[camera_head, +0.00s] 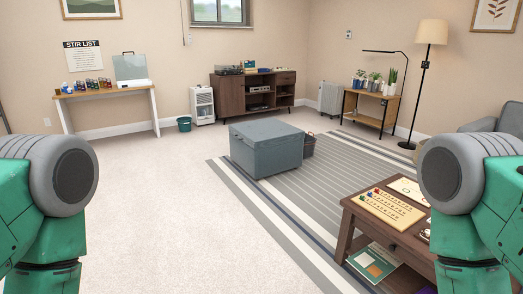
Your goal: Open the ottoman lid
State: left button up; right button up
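The ottoman (281,158) is a grey-blue box in the middle of the room, standing partly on the striped rug. Its flat lid (265,132) lies level on top and looks shut. Both of my arms show only as green and grey upper parts at the left and right edges of the view. Neither gripper is in view, and neither arm part touches the ottoman.
A coffee table (408,228) with a game board (391,209) stands at the right front. The striped rug (300,203) lies under it. A dark basket (309,146) sits right beside the ottoman. The pale carpet (165,210) ahead and left is clear.

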aim_at(259, 134)
jog(key=i+u, duration=0.1)
jog(key=i, duration=0.7)
jog(key=i+l, duration=0.1)
jog(key=i, duration=0.65)
jog(key=i+u, duration=0.15)
jog(key=i, duration=2.8)
jog(key=i+z, duration=0.3)
jog(key=i, duration=0.25)
jog(key=i+j+z, duration=0.25)
jog(key=i, duration=0.3)
jog(key=i+j+z, duration=0.3)
jog(key=i, duration=0.25)
jog(key=l, duration=0.1)
